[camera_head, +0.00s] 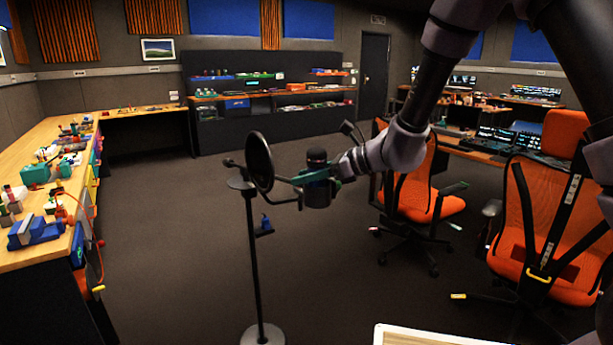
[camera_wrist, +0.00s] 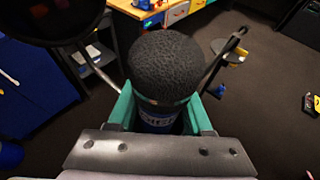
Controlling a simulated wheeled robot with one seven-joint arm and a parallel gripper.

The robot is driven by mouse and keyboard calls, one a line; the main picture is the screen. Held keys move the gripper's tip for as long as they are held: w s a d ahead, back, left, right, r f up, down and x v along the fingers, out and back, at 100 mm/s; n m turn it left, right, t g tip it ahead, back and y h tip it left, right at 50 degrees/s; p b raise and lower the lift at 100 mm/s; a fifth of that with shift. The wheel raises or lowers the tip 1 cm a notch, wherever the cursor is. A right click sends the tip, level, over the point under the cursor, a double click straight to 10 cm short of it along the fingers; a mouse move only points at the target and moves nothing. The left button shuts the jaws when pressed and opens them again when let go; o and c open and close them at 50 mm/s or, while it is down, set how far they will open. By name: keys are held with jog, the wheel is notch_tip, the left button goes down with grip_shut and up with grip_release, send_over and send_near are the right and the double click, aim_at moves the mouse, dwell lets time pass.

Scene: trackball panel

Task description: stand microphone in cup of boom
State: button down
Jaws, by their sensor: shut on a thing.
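The microphone (camera_head: 316,156) has a dark rounded foam head and stands about upright. In the wrist view its foam head (camera_wrist: 167,68) fills the middle, with a blue lettered band on the body below. My gripper (camera_head: 318,176) is shut on the microphone, with a teal finger on each side of its body. The dark cup (camera_head: 318,196) is at the end of the boom (camera_head: 284,202), directly below my fingers. The microphone's lower end is hidden, so I cannot tell how deep it sits in the cup.
A round pop filter (camera_head: 260,162) stands close left of the microphone, near the stand pole (camera_head: 253,265). A workbench (camera_head: 30,250) with clutter is at left. Orange chairs (camera_head: 415,195) are at right.

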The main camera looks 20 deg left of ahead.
jog(key=shift+f, duration=0.15)
jog(key=shift+c, duration=1.6)
grip_release()
jog(key=shift+d+r, duration=0.1)
jog(key=shift+r, duration=0.15)
jog(key=s+d+r+n+t+h, duration=0.2)
jog(key=s+d+r+n+h, duration=0.2)
jog(key=d, duration=1)
jog(key=s+d+r+n+t+h, duration=0.2)
jog(key=d+r, duration=0.6)
jog(key=d, duration=0.7)
jog(key=s+d+r+n+t+h, duration=0.2)
jog(key=s+d+r+n+h, duration=0.3)
jog(key=d, duration=0.9)
notch_tip(320, 180, up, 2)
jog(key=s+n, duration=0.2)
jog(key=n, duration=0.1)
jog(key=shift+d+h, duration=0.2)
jog(key=shift+h, duration=0.1)
jog(key=shift+r, duration=0.1)
